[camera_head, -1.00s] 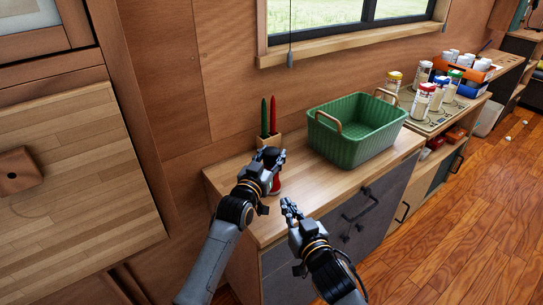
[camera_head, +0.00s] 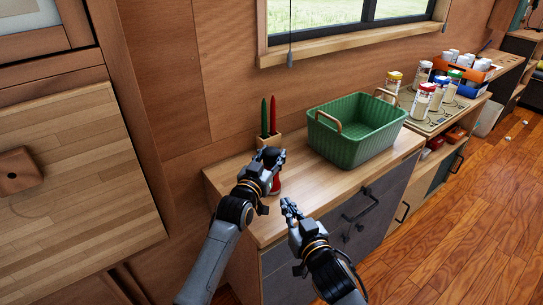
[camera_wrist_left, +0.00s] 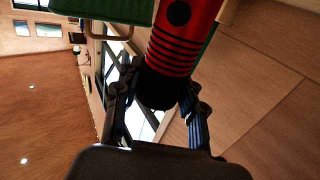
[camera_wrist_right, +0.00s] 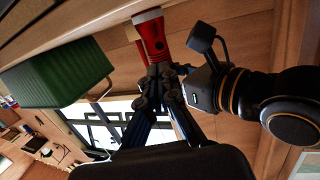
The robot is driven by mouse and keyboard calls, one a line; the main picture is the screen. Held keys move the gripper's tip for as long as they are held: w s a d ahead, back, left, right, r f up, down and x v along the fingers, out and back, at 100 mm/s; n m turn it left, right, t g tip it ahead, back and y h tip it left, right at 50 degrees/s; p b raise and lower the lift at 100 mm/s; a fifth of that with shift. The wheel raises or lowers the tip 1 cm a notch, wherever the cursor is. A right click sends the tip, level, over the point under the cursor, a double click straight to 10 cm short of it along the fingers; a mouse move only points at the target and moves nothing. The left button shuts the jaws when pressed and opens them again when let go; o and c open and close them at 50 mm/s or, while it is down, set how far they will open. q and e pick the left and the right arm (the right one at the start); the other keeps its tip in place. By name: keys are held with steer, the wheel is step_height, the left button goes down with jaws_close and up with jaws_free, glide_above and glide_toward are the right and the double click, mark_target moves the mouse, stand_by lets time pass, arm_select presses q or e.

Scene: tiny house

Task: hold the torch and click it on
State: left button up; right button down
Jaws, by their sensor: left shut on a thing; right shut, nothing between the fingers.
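The torch is red with a black end and a round black button on its side. It shows large in the left wrist view (camera_wrist_left: 181,38). My left gripper (camera_wrist_left: 163,98) is shut on its black end. In the head view the torch (camera_head: 275,185) is mostly hidden behind my left gripper (camera_head: 270,157), near the countertop. My right gripper (camera_head: 290,207) is shut and empty, to the right of the torch and apart from it. In the right wrist view the torch (camera_wrist_right: 152,36), with its pale head, shows beyond the fingertips of my right gripper (camera_wrist_right: 157,72).
A green basket (camera_head: 357,128) with wooden handles stands on the wooden counter (camera_head: 323,190), right of the grippers. A holder (camera_head: 268,141) with a green and a red candle-like stick stands behind the torch by the wall. Several jars (camera_head: 424,100) stand further right.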

steer(key=a+n+y, duration=0.1)
steer(key=n, duration=0.1)
steer(key=a+r+n, duration=0.1)
steer(key=n, duration=0.1)
steer(key=shift+r+y, duration=0.2)
steer(key=shift+y, duration=0.2)
steer(key=n, duration=0.1)
steer(key=n+y, duration=0.1)
steer(key=n, duration=0.1)
steer(key=shift+s+a, duration=0.1)
steer(key=shift+a, duration=0.25)
steer(key=shift+s+a+f+n+g+y, duration=0.1)
steer(key=shift+n+g+y, duration=0.15)
steer(key=shift+n, duration=0.35)
steer(key=shift+s+a+n+g+y, duration=0.1)
steer(key=shift+n+g+y, duration=0.15)
steer(key=shift+n, duration=0.35)
steer(key=n, duration=0.2)
steer(key=f+n+g+y, duration=0.1)
steer(key=n, duration=0.1)
steer(key=shift+s+d+f, duration=0.1)
steer(key=shift+s+f, duration=0.1)
steer(key=shift+w, duration=4.3)
steer(key=shift+w, duration=0.15)
